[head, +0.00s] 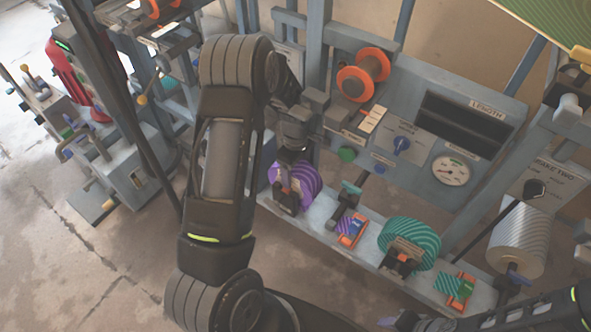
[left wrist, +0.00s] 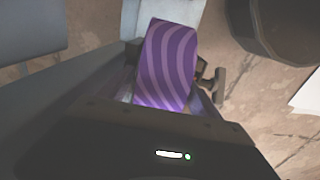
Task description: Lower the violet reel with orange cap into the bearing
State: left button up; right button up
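The violet reel (head: 306,182), with pale swirling stripes, is at the left of the grey shelf, beside a dark bracket (head: 287,202) that may be its bearing. Whether it rests fully in it I cannot tell. My left gripper (head: 291,152) is over the reel's top from above. In the left wrist view the reel (left wrist: 167,62) lies between the finger sides, but finger contact is unclear. My right gripper (head: 402,321) shows only partly at the bottom right edge, its fingers unclear.
A teal striped reel (head: 412,238) sits in a similar bracket further right. An orange-and-violet tag (head: 352,229) lies between them. A T-shaped lever (head: 350,190) stands right of the violet reel. A panel with gauge (head: 450,170) rises behind. A white striped roll (head: 517,244) is at right.

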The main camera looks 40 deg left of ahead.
pick_arm(q)
jog(key=shift+o, duration=0.4)
jog(key=shift+s+f, duration=0.1)
notch_tip(320, 180, up, 8)
jog(key=shift+p, duration=0.55)
dwell(0.6)
